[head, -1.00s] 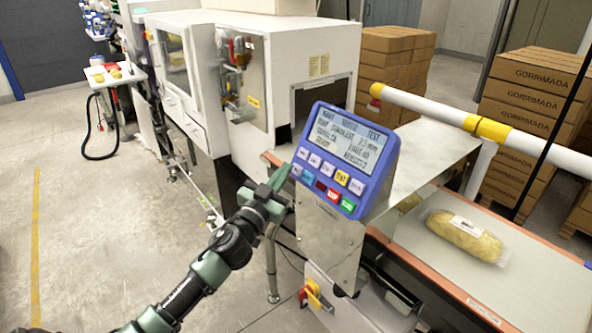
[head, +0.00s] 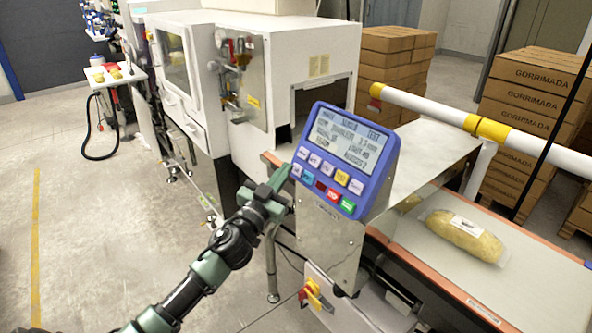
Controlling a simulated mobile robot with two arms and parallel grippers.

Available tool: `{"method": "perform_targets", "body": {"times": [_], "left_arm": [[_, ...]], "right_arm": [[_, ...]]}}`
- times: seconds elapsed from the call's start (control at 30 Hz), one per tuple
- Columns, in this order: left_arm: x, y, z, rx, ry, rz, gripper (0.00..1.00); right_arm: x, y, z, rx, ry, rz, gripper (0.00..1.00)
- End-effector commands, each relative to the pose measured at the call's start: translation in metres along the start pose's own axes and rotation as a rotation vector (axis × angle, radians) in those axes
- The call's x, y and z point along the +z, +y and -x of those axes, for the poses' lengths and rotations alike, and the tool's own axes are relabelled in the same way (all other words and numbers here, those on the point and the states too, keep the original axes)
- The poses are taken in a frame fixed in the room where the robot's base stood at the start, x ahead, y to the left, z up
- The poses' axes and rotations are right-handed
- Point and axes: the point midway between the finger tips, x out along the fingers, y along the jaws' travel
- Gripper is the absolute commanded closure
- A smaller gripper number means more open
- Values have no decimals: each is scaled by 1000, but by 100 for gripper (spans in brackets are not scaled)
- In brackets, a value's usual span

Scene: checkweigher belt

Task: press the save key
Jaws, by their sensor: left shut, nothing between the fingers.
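The blue control panel (head: 372,176) stands tilted on the steel housing of the belt. Its lit screen (head: 346,139) shows lines of text. Below the screen are two rows of small keys (head: 328,180) in white, blue, yellow, dark, red and green. The key labels are too small to read surely, so I cannot tell which one is the save key. My left gripper (head: 282,178) is shut and empty, with its fingertips close to the panel's left edge beside the keys. I cannot tell whether they touch it. My right gripper is out of view.
A packaged loaf-shaped product (head: 465,236) lies on the belt (head: 530,272) at right. A white-and-yellow rail (head: 440,110) runs above the belt. A white machine (head: 250,60) stands behind. A red-and-yellow rotary switch (head: 315,294) sits below the panel. Cartons (head: 535,105) are stacked at right.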

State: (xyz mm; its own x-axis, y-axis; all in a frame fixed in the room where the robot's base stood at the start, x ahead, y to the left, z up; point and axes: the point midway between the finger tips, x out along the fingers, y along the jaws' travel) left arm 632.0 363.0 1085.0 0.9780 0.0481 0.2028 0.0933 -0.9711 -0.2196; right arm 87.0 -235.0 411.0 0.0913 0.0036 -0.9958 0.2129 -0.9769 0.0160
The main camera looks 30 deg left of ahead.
Motion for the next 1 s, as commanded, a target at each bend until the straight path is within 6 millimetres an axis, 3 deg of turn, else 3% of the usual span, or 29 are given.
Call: {"method": "perform_targets", "body": {"times": [1.0], "left_arm": [[6, 6, -9, 0, 0, 0, 100]], "right_arm": [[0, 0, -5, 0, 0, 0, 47]]}}
